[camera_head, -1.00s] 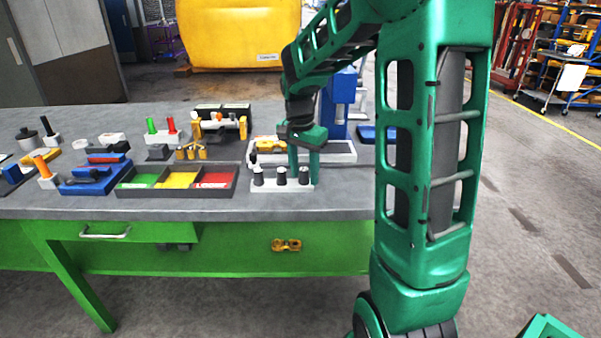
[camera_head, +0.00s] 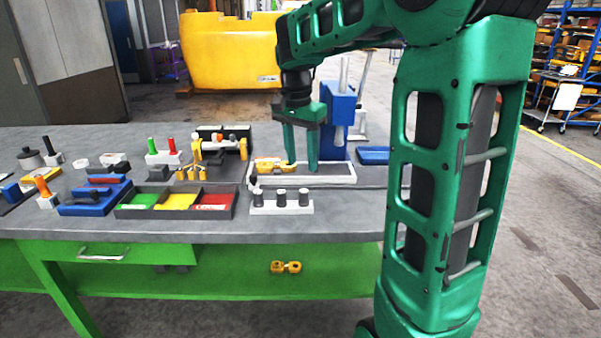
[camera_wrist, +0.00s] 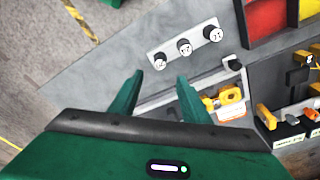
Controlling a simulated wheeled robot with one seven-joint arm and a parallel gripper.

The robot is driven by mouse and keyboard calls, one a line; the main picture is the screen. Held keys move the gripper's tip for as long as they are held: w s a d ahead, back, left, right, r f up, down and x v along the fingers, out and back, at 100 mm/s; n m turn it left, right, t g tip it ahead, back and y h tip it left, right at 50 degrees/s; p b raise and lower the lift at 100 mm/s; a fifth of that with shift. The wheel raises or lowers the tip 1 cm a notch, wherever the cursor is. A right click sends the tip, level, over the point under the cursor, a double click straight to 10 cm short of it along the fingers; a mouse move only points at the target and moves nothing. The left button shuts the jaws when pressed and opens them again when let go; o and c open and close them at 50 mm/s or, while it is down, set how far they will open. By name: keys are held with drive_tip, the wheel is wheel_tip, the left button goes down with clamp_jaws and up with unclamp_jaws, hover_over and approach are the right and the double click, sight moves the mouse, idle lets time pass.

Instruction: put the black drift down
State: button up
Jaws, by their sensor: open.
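A black upright rod (camera_head: 47,145) stands in a white block at the far left of the bench; I cannot tell if it is the black drift. A white rack (camera_head: 267,209) at the front edge holds three dark cylinders (camera_head: 281,196) upright; their pale marked tops show in the wrist view (camera_wrist: 185,46). A small black piece (camera_wrist: 232,62) is at the corner of the white tray (camera_head: 335,179). My gripper (camera_head: 301,165) is open and empty above the tray, behind and right of the rack. Its fingers also show in the wrist view (camera_wrist: 160,78).
A tray with green, yellow and red compartments (camera_head: 175,213) lies left of the rack. A yellow part (camera_head: 272,166) is in the white tray. A blue press (camera_head: 338,105) stands just behind my gripper. The bench front right of the rack is bare.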

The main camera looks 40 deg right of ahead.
drive_tip(key=s+a+f+n, duration=0.1)
drive_tip(key=s+f+n, duration=0.3)
drive_tip(key=s, duration=1)
drive_tip(key=s+a+f+n+y, duration=0.1)
drive_tip(key=s+f+n, duration=0.2)
drive_tip(key=s, duration=1.1)
wheel_tip(320, 180, down, 3)
drive_tip(key=shift+n+y, duration=0.3)
drive_tip(key=shift+n, duration=0.1)
drive_tip(key=shift+s, duration=0.1)
drive_tip(key=shift+w+f+g, duration=0.25)
drive_tip(key=shift+w+g, duration=0.05)
drive_tip(key=shift+w, duration=0.3)
